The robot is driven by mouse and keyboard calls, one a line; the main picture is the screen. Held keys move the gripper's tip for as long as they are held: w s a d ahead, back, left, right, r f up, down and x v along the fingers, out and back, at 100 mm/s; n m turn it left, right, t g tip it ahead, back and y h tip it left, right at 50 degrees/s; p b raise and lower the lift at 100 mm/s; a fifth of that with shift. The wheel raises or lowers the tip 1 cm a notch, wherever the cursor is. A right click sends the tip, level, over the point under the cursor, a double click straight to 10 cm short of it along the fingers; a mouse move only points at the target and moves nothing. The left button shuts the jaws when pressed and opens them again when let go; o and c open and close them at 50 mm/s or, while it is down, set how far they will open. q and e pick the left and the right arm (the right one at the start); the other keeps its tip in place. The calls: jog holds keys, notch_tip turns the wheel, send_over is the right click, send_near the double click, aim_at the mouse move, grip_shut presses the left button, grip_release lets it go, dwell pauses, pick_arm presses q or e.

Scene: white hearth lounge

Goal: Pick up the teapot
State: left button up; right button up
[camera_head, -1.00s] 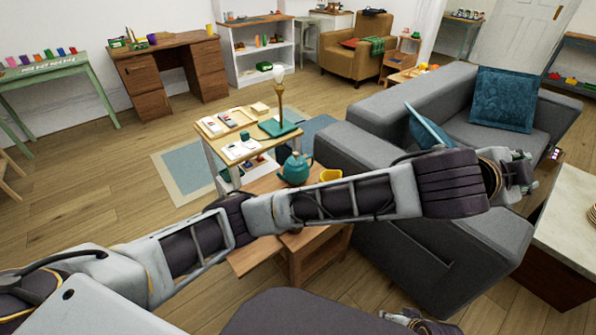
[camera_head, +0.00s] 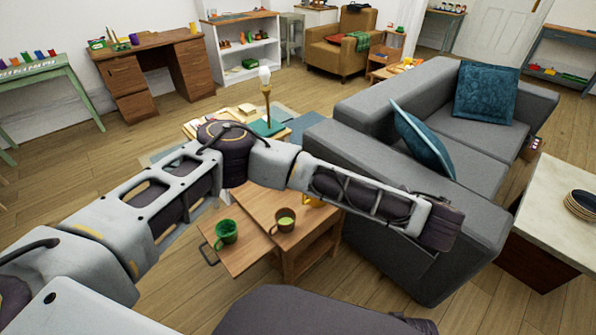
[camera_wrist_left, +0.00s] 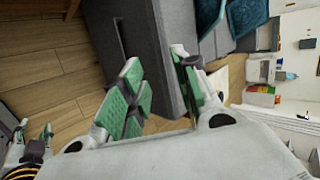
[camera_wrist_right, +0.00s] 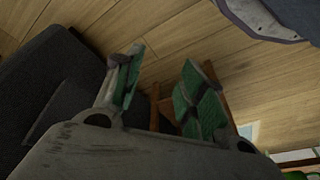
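The teal teapot is not visible now; my left arm crosses in front of the side table (camera_head: 300,258) where it stood in the earlier head view. My left gripper shows open and empty in the left wrist view (camera_wrist_left: 160,75), beside the grey sofa; in the head view the left arm ends over the sofa's near arm and its fingers cannot be made out. My right gripper is open and empty in the right wrist view (camera_wrist_right: 160,75), above the floor.
The grey sofa (camera_head: 440,262) borders the right. A lamp (camera_head: 266,95) stands behind. Floor is clear at left.

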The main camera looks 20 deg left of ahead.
pick_arm(q)
jog(key=w+a+f+y, duration=0.2)
jog(key=a+f+y, duration=0.15)
jog(key=a, duration=0.45)
jog(key=w+a+f+g+y, duration=0.1)
jog(key=w+a+f+y, duration=0.15)
jog(key=a+f, duration=0.35)
jog(key=w+a+f+y, duration=0.2)
jog(key=a+f+y, duration=0.15)
jog(key=a, duration=0.55)
jog(key=s+a+m+g+y, duration=0.1)
jog(key=a+g+y, duration=0.2)
jog(key=a, duration=0.4)
jog(key=s+a+r+m+g+y, duration=0.1)
jog(key=a+g+y, duration=0.2)
jog(key=a, duration=0.5)
jog(key=shift+s+a+r, duration=0.2)
jog(key=shift+s+a, duration=0.05)
jog(key=shift+a, duration=0.05)
pick_arm(e)
jog(key=s+d+f, duration=0.1)
jog(key=s+f, duration=0.2)
jog(key=f, duration=0.3)
jog(key=s+d+f+h, duration=0.1)
jog(key=s+d+f, duration=0.1)
jog(key=f, duration=0.5)
jog(key=shift+s+d+g, duration=0.2)
jog(key=shift+s+g, duration=0.1)
jog(key=shift+s, duration=0.5)
